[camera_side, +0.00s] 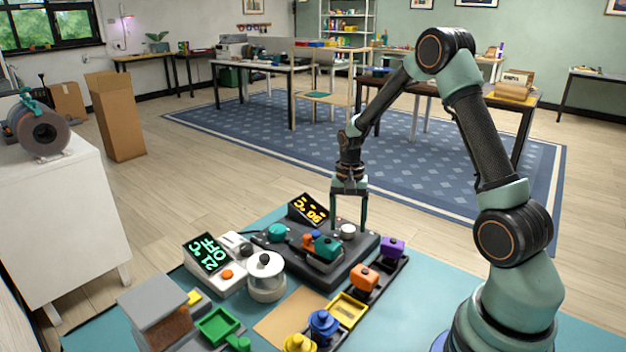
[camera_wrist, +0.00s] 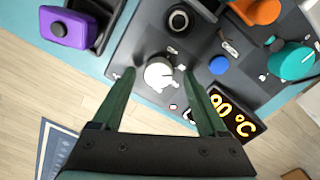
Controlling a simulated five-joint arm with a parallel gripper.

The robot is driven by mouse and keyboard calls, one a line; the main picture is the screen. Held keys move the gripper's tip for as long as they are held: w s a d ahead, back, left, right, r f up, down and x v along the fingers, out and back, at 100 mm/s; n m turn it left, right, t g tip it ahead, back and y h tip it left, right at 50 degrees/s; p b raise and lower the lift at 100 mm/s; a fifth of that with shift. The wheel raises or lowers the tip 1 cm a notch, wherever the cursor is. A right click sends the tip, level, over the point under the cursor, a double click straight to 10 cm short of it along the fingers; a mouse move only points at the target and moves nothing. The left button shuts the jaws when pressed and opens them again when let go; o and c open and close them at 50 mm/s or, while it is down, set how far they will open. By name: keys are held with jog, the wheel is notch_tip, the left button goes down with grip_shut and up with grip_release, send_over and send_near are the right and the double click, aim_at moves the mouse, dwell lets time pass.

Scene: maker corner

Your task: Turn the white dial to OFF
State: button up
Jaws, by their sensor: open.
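The white dial (camera_wrist: 158,74) is a small knob on a dark grey device panel (camera_wrist: 128,50); it also shows at the right of the device in the side view (camera_side: 347,231). My gripper (camera_side: 348,222) points down over it and is open. In the wrist view its two green fingers (camera_wrist: 158,71) stand one on each side of the dial, with a visible gap to it. I cannot read the dial's pointer direction or its printed marks. The device's amber display (camera_wrist: 233,114) shows "90 °C" in the wrist view, its left edge possibly cut off by a finger.
A blue button (camera_wrist: 218,65), a black knob (camera_wrist: 180,19) and a teal knob (camera_wrist: 291,61) sit near the dial. A purple block (camera_side: 392,248) and an orange block (camera_side: 363,278) stand in a dark tray. A second device's green display (camera_side: 207,254) reads "21 °C OFF".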

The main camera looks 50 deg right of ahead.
jog(key=shift+f, duration=0.5)
grip_shut()
jog(key=shift+w+n, duration=0.15)
jog(key=shift+n, duration=0.35)
jog(key=n, duration=0.3)
jog(key=shift+a+n, duration=0.1)
jog(key=shift+n, duration=0.3)
jog(key=n, duration=0.5)
jog(key=shift+r+t, duration=0.1)
jog(key=shift+t, duration=0.2)
dwell(0.3)
